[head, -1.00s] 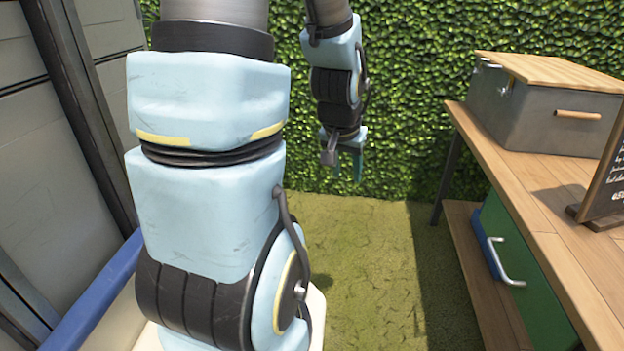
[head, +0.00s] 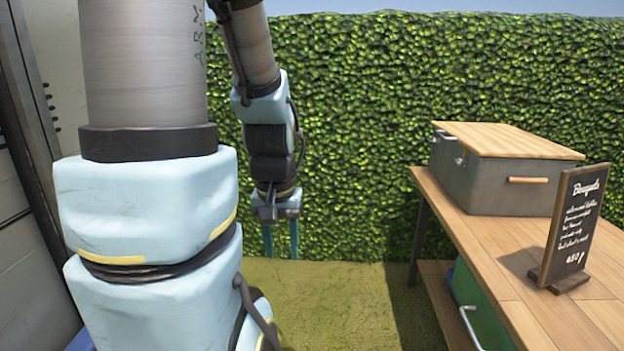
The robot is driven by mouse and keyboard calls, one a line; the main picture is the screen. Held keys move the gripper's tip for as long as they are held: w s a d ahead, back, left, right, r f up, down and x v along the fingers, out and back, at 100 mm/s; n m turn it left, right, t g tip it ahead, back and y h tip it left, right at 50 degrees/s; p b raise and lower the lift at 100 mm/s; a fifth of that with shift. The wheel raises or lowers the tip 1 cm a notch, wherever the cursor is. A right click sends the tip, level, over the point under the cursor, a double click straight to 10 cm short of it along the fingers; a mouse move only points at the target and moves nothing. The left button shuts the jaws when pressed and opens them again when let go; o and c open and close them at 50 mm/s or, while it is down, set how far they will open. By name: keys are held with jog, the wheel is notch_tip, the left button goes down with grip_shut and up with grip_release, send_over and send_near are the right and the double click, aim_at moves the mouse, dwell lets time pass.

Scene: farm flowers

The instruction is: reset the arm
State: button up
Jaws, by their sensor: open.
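My gripper (head: 281,241) hangs pointing down at the end of my arm, left of the middle of the head view. Its two teal fingers are apart, with nothing between them. It is in front of the green hedge, above the grass, and clear of the table to the right. My arm's large near links fill the left side of the view.
A wooden table (head: 520,262) stands at the right, bearing a grey box with a wooden lid (head: 500,172) and a small chalkboard sign (head: 573,228). A green drawer or bin (head: 480,312) is below. Grass (head: 345,300) is open between arm and table. The hedge (head: 350,110) closes the back.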

notch_tip(320, 180, up, 20)
jog(key=p, duration=1.7)
jog(key=shift+p, duration=0.3)
jog(key=shift+f, duration=0.15)
